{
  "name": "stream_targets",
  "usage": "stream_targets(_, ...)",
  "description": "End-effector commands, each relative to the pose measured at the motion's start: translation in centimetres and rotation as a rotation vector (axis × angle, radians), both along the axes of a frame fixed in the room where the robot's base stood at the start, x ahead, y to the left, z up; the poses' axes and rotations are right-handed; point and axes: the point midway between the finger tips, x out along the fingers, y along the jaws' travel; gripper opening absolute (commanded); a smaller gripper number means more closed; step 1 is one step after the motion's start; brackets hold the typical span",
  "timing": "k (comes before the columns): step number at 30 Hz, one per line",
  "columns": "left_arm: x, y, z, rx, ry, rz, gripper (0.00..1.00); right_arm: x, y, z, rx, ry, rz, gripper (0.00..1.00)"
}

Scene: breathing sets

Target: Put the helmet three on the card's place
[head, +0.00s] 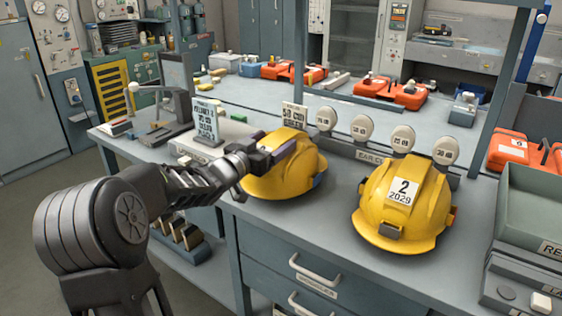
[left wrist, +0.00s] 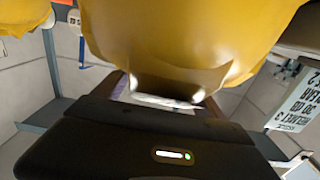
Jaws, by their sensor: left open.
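A yellow helmet (head: 297,178) stands on the bench, and any number on it is hidden from me. My left gripper (head: 273,156) is open at its near left side, its fingers overlapping the shell; I cannot tell whether they touch it. The helmet fills the top of the left wrist view (left wrist: 185,35) close before the gripper. A second yellow helmet (head: 424,217), labelled 2 and 2029, stands to the right. A pale card (head: 207,121) with text on it, partly legible as helmet 3, stands at the left; it also shows in the left wrist view (left wrist: 297,100). My right gripper is out of view.
Several round white tags (head: 362,128) on stands line the bench behind the helmets. Another small sign (head: 294,114) stands behind the left helmet. A grey-green tray (head: 527,208) is at the right edge. Orange cases (head: 398,92) lie on the far bench. Bare bench lies between the two helmets.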

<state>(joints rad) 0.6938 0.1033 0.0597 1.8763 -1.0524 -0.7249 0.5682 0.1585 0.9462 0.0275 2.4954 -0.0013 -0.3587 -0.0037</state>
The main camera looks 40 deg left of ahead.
Motion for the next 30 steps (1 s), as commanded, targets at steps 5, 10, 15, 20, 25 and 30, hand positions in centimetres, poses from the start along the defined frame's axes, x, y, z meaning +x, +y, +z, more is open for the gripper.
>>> stream_targets(5,1.56,0.02,0.02,0.001,0.000,0.000,0.82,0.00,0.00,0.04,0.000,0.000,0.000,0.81)
stream_targets(10,1.57,0.02,0.02,0.001,0.000,0.000,0.82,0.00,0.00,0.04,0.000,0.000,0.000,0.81)
stream_targets(15,1.55,0.02,0.01,0.001,0.000,0.001,0.82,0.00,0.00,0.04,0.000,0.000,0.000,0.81)
stream_targets(20,1.54,0.03,0.00,0.001,0.000,0.001,0.82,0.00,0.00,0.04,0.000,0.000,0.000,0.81)
stream_targets(25,1.54,0.03,0.00,0.001,0.000,0.001,0.74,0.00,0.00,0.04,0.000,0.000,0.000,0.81)
stream_targets(30,1.54,0.03,0.00,0.001,0.000,0.001,0.61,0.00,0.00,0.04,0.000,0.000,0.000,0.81)
